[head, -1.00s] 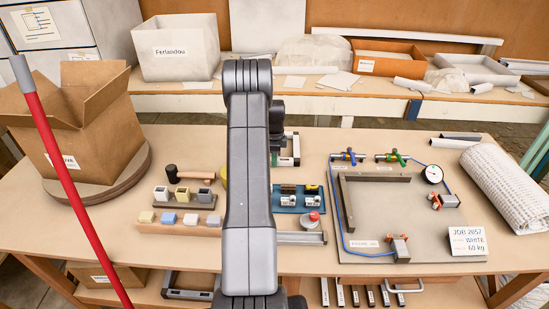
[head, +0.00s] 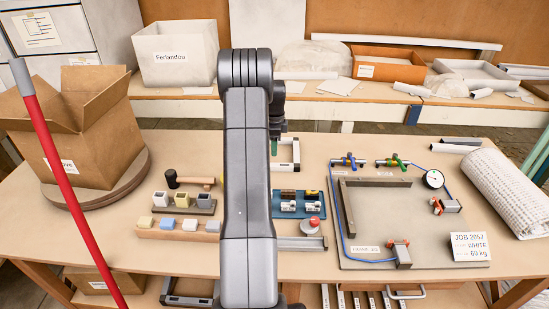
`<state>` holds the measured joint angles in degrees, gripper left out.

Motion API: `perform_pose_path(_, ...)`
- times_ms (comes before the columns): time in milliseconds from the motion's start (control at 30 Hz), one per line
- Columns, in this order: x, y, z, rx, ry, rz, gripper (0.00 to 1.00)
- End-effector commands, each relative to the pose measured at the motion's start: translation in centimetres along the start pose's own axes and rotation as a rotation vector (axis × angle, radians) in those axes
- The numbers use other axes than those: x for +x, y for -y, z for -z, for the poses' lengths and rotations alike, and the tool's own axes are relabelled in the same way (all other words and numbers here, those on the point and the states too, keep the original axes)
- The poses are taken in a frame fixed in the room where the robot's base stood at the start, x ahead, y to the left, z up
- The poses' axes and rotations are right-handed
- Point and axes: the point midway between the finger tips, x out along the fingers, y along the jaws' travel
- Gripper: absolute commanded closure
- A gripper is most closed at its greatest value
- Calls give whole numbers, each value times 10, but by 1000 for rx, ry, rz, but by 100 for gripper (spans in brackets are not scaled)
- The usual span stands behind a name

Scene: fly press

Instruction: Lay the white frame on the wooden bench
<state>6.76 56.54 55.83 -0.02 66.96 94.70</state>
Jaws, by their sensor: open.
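The wooden bench (head: 110,220) spans the middle of the view. A pale frame-like piece with dark corners (head: 296,152) shows at the bench's back, just right of my arm. It looks like part of the white frame, but my arm hides its left side. My gripper (head: 275,146) is mostly hidden behind my arm; only a small dark and greenish part shows beside that pale piece. Its fingertips cannot be made out, and nothing held can be seen. I cannot tell whether it touches the piece.
A press board (head: 410,225) with clamps, blue hose and gauge (head: 433,179) fills the right. A blue tray (head: 312,207), a mallet (head: 195,182) and small blocks stand mid-bench. A cardboard box (head: 95,140) stands left, a white roll (head: 505,190) right. A red pole (head: 70,180) crosses the left.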

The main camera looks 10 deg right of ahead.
Motion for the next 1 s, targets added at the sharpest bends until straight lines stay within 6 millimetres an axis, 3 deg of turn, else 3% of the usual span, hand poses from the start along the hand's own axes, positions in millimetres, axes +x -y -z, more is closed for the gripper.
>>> perform_pose_path(200,-28,0,0,0,0,1,56)
perform_pose_path(600,-34,0,0,0,0,-1,56)
perform_pose_path(767,-27,0,0,0,0,-3,56)
perform_pose_path(1000,11,-1,0,0,0,-5,56)
